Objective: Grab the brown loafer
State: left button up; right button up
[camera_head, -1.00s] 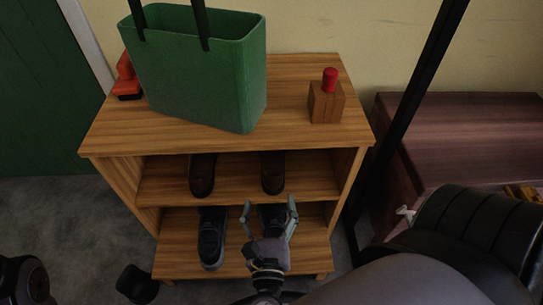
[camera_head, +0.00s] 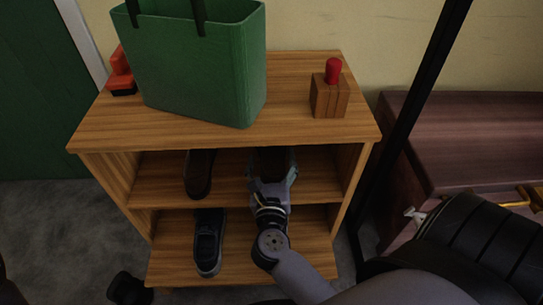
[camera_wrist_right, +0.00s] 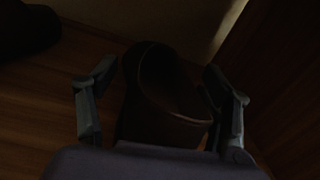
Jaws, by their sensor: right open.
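A dark brown loafer (camera_head: 275,158) sits on the upper shelf of the wooden rack, at the right. My right gripper (camera_head: 272,176) is at its near end and hides most of it. In the right wrist view the loafer's open heel end (camera_wrist_right: 160,115) stands between the two fingers of the open gripper (camera_wrist_right: 158,74). The right finger is close to its side; contact is hard to tell in the dark. The other brown loafer (camera_head: 199,174) is on the same shelf to the left.
The wooden rack (camera_head: 110,135) has a top board just above my right gripper. A green bag (camera_head: 200,75), an orange-red object (camera_head: 120,75) and a wooden block with a red top (camera_head: 329,98) stand on it. A black shoe (camera_head: 208,242) is on the lower shelf.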

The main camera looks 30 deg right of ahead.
jog(key=shift+c, duration=0.5)
jog(key=c, duration=1.4)
jog(key=shift+r, duration=0.1)
